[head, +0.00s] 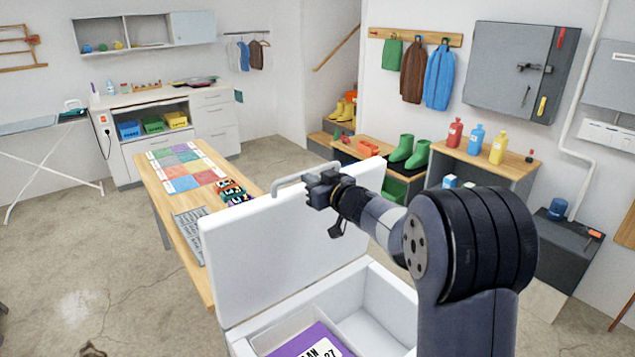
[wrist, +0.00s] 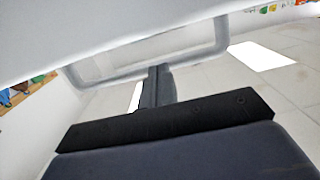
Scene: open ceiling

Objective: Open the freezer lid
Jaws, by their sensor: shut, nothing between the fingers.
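The white freezer lid (head: 285,240) stands raised, nearly upright, above the white freezer body (head: 385,290) in the head view. A grey bar handle (head: 290,182) runs along the lid's top edge. My gripper (head: 318,192) is at the right part of this handle, shut with nothing in it. In the wrist view the lid (wrist: 90,30) fills the top, and the handle (wrist: 205,52) crosses behind my shut fingers (wrist: 157,85). I cannot tell whether the fingers touch the handle. A purple item with a white label (head: 305,342) lies inside the freezer.
A bench with green boots (head: 410,150) and a cabinet with bottles (head: 477,140) stand at the back right. Concrete floor (head: 90,260) is free at left.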

